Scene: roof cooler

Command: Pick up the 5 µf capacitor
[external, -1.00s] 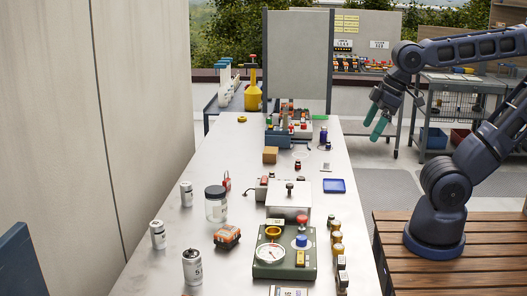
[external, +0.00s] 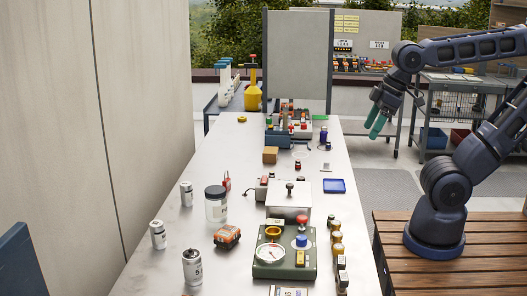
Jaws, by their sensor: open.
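A silver can with a dark "5" on its label (external: 193,268) stands upright at the near left of the long table; it looks like the 5 µF capacitor. Two similar silver cans stand behind it, one at the left edge (external: 158,235) and one farther back (external: 186,194); their labels are too small to read. My gripper (external: 376,122), with teal fingers, is open and empty. It hangs pointing down on the right, beyond the table's right edge and far from the cans.
A green meter unit (external: 284,262), a metal box (external: 288,203) and a blue tray (external: 334,186) lie nearer my arm. A tall grey panel (external: 297,60) stands at the back.

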